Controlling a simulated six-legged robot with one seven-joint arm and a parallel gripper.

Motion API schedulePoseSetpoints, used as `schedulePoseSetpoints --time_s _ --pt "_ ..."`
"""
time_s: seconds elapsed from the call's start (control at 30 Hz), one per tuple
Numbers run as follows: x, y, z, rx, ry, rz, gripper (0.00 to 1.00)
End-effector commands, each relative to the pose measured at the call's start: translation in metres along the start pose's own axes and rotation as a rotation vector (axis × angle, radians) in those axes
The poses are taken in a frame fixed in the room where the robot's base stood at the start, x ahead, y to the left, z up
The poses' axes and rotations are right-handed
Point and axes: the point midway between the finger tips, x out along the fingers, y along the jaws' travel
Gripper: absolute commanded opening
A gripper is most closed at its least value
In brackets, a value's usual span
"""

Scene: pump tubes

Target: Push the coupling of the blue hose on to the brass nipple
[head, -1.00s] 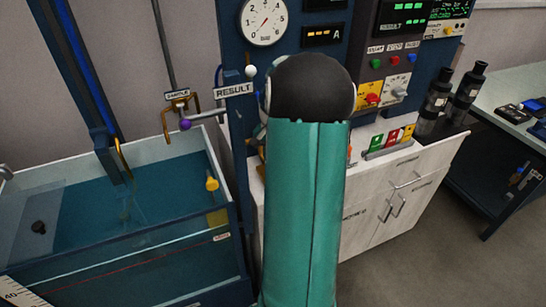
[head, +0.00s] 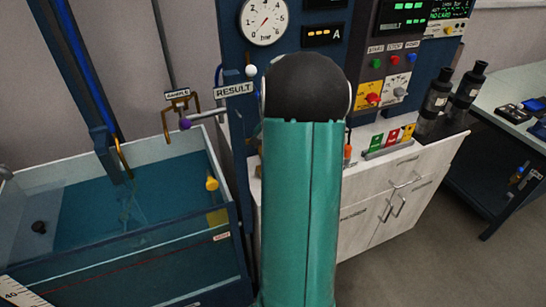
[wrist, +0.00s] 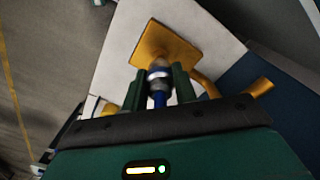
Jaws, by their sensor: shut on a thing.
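In the wrist view my gripper (wrist: 160,82) is shut on the silver coupling (wrist: 158,73), with a green finger on each side. The blue hose (wrist: 159,99) runs from the coupling back towards my palm. Just beyond the coupling is a square brass-coloured plate (wrist: 163,43). The coupling's far end points at the plate and overlaps its near part in the picture. The brass nipple is not clearly visible, and I cannot tell whether the coupling touches it or surrounds it. In the head view my own arm hides the gripper and coupling.
A bent brass pipe (wrist: 258,88) lies right of the gripper in the wrist view. In the head view, a water tank (head: 110,250) stands left, a white cabinet (head: 375,215) right, and an instrument panel (head: 375,55) behind. Grey floor (head: 440,265) is clear at right.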

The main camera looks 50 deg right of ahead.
Motion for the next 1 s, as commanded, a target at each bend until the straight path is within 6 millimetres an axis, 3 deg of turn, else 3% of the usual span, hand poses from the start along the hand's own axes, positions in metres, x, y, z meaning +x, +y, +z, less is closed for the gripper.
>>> schedulePoseSetpoints --time_s 1.0 --pt "0.013 0.000 0.000 0.000 0.000 0.000 0.03"
